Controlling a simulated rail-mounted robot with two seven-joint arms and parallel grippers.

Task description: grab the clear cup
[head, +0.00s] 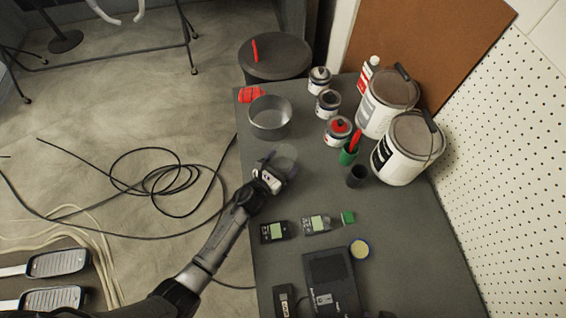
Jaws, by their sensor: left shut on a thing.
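The clear cup (285,158) is a see-through, roundish shape near the left edge of the dark table, just below the grey metal pot. My left gripper (272,176) reaches in from the lower left and is shut on the clear cup at its near side. The gripper hides the lower part of the cup. I cannot tell whether the cup touches the table. My right gripper is not in view.
The metal pot (270,118) stands close above the cup. Paint cans (405,148), small tins (328,102), a green cup (348,154) and a dark cup (356,177) stand to the right. Handheld meters (274,232) lie below.

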